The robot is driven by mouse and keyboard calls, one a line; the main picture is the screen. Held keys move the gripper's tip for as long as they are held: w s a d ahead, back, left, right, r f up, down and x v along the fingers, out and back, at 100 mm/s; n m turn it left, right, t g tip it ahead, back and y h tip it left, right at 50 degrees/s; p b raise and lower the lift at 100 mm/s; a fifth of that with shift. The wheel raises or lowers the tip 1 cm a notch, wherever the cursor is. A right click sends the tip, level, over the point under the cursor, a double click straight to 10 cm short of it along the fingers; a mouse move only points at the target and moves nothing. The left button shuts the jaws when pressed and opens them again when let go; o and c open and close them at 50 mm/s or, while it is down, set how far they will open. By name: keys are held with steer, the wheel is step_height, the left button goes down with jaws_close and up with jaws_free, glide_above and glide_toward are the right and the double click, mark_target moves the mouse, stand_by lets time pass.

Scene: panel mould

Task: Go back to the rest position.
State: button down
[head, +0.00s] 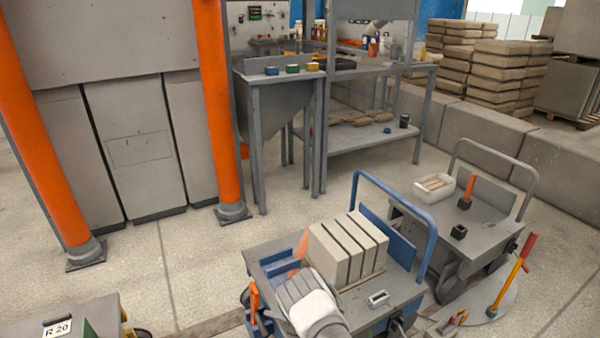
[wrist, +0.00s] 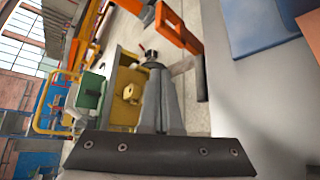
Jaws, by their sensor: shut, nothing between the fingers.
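My gripper (wrist: 153,68) shows in the wrist view. Its two grey fingers rise from the dark mounting bar (wrist: 160,153) and lie together, shut with nothing between them. The fingers point toward a yellow machine part (wrist: 126,94) and an orange frame (wrist: 172,25) in the background, apart from them as far as I can tell. I cannot make out the gripper in the head view.
In the head view, a blue cart (head: 400,293) carries several grey slabs (head: 347,248) and what looks like a glove (head: 308,303). A grey cart (head: 418,226) stands to its right. Orange posts (head: 217,105) stand at the left. Open floor (head: 200,262) lies between.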

steer(key=w+d+r+m+t+h, duration=0.3)
steer(key=w+d+r+m, duration=0.15)
steer(key=w+r, duration=0.4)
steer(key=w+d+r+m+t+h, duration=0.25)
steer(key=w+d+r+m, duration=0.2)
steer(key=r, duration=0.75)
steer(key=s+d+r+m+h, duration=0.1)
steer(key=d+r+m+h, duration=0.3)
steer(key=r, duration=0.5)
steer(key=d+r+m+h, duration=0.1)
steer(key=d+r+m, duration=0.5)
steer(key=r, duration=0.2)
steer(key=s+d+r+m+g+h, duration=0.1)
steer(key=s+d+r+m, duration=0.4)
steer(key=s, duration=0.3)
steer(key=s+d+r+m+g+h, duration=0.15)
steer(key=s+r+m, duration=0.25)
steer(key=s+r, duration=0.45)
steer(key=s+m+g, duration=0.3)
steer(key=s+m, duration=0.5)
steer(key=s, duration=1.9)
step_height(320, 180, up, 23)
steer(key=p, duration=2.2)
steer(key=shift+d+y+p, duration=0.25)
steer(key=shift+y+p, duration=0.05)
